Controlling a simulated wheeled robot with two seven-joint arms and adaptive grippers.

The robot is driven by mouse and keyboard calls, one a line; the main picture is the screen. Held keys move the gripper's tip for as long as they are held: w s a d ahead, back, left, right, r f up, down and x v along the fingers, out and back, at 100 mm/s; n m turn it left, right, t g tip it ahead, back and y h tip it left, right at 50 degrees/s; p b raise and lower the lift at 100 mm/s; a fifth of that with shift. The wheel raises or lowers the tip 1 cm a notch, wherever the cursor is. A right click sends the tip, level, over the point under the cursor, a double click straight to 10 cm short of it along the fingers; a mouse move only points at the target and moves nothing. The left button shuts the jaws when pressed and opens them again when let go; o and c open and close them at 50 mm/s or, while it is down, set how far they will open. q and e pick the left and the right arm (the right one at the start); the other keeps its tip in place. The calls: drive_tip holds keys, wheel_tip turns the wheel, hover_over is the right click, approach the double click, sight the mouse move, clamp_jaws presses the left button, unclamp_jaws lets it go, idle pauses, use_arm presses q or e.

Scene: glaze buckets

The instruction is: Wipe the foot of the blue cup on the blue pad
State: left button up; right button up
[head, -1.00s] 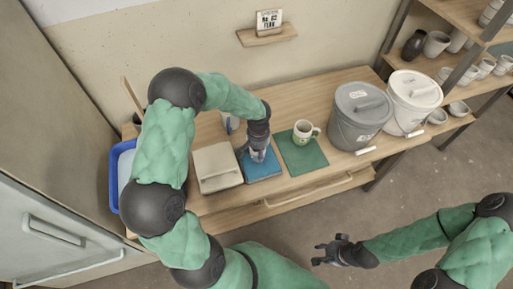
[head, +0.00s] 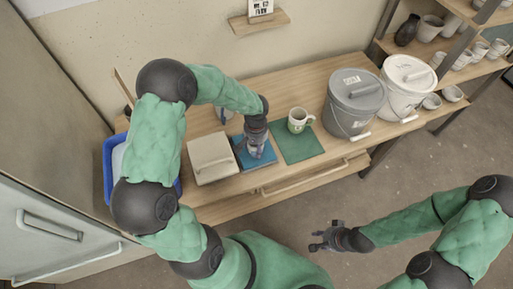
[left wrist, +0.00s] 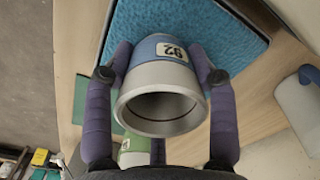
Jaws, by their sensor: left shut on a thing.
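The blue cup (left wrist: 160,88), with a grey rim, a blue band and a numbered label, is held by my left gripper (left wrist: 158,75), with one finger on each side. Its open mouth faces the wrist camera and its foot points at the blue pad (left wrist: 215,30). In the head view the left gripper (head: 254,144) is over the blue pad (head: 267,160), with the cup mostly hidden beneath it. Whether the foot touches the pad is hidden. My right gripper (head: 325,238) hangs in front of the table, with fingers apart and nothing between them.
A white and green mug (head: 298,120) stands on a green pad (head: 303,146) to the right. A beige lidded box (head: 212,160) is left of the blue pad. Grey (head: 350,108) and white (head: 404,90) buckets stand further right. A blue tub (head: 108,170) is at far left.

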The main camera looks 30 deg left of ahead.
use_arm(q)
drive_tip(key=shift+w+a, duration=0.9)
drive_tip(key=shift+a, duration=0.2)
drive_tip(key=shift+w+a, duration=0.9)
drive_tip(key=shift+a, duration=0.15)
wheel_tip(320, 180, up, 7)
drive_tip(key=p, duration=0.5)
drive_tip(key=shift+d, duration=0.1)
